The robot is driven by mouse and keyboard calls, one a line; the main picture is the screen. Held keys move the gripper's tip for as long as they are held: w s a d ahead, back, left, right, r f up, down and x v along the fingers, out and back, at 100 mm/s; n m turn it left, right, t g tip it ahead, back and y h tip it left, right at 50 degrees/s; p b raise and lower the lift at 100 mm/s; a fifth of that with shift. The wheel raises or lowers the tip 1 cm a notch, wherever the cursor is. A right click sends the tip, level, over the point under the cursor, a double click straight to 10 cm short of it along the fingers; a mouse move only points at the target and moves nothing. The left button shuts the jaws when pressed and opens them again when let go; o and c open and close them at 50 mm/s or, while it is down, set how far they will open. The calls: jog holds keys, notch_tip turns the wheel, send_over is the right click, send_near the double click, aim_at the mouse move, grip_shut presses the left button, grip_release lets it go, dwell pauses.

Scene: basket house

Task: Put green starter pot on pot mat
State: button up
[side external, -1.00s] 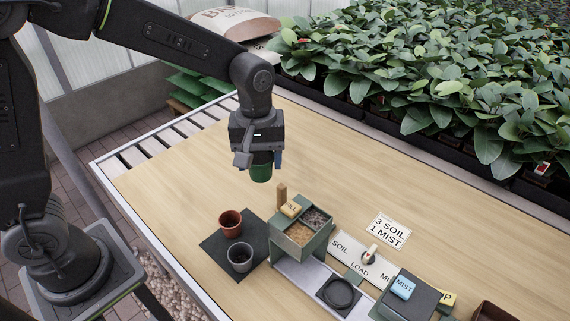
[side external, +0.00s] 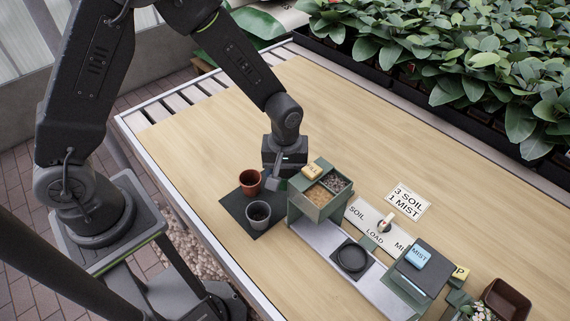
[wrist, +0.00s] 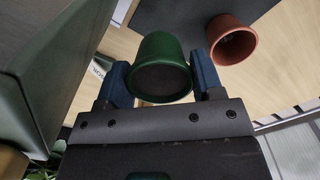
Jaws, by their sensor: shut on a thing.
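The green starter pot (wrist: 161,68) is between the blue fingers of my gripper (wrist: 163,80) in the wrist view, its rim towards the camera. In the side external view the pot is hidden behind my gripper (side external: 276,178) and the things around it. My gripper is low, just right of the terracotta pot and left of the green box with trays. The dark square mat (side external: 236,204), which I take as the pot mat, holds a terracotta pot (side external: 249,181) and a grey pot (side external: 258,214). The mat (wrist: 190,18) also shows beyond the green pot in the wrist view; I cannot tell whether they touch.
The table's back is clear.

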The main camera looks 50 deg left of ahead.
jog(key=shift+f, duration=3.1)
jog(key=shift+f, duration=0.2)
jog(key=o, duration=1.2)
jog(key=shift+c, duration=0.2)
jog(key=shift+r, duration=2.55)
jog(key=shift+r, duration=0.1)
jog(key=shift+r, duration=1.35)
